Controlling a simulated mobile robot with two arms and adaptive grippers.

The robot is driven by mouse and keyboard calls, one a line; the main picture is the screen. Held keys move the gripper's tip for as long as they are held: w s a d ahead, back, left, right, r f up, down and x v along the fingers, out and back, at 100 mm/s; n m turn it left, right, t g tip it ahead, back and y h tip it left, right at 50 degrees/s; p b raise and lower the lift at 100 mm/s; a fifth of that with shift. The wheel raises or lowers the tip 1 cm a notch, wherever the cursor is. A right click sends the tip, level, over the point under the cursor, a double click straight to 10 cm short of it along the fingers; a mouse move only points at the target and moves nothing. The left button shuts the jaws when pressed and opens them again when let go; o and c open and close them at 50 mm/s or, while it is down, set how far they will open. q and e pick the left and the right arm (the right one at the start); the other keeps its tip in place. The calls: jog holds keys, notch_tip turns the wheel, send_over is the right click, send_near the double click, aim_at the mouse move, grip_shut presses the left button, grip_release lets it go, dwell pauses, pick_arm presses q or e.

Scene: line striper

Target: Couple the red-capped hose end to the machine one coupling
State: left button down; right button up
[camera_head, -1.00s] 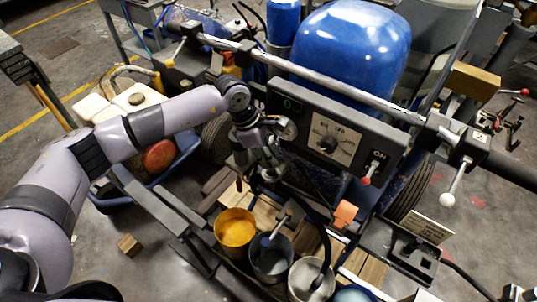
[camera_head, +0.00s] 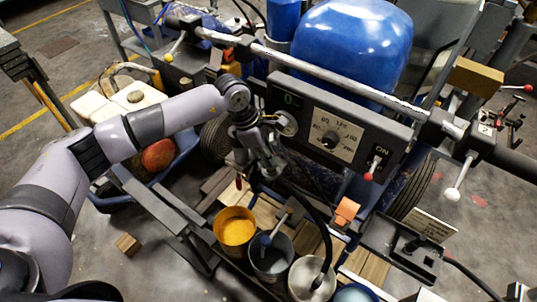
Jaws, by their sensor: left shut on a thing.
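My left gripper (camera_head: 264,166) hangs in front of the machine, below the left end of its control panel (camera_head: 392,136). It is shut on the end of a dark hose (camera_head: 322,216), which curves down right into a grey pail. The cap on the held end is mostly hidden by the fingers, and its colour cannot be told. A small red piece (camera_head: 239,184) shows just left of and below the fingers. A round gauge (camera_head: 286,124) sits right above the gripper. I cannot make out the machine one coupling behind the gripper and arm. My right gripper is not in view.
A yellow-filled pail (camera_head: 235,231) and grey pails (camera_head: 272,262) stand below the gripper on a wooden-slatted frame. A blue tank (camera_head: 350,38) and long metal bar (camera_head: 310,68) are behind. A wood block (camera_head: 128,244) lies on open floor at left.

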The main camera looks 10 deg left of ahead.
pick_arm(q)
jog(key=shift+f, duration=0.2)
jog(key=c, duration=1.4)
grip_release()
jog(key=o, duration=0.3)
jog(key=p+v, duration=0.3)
jog(key=v, duration=0.4)
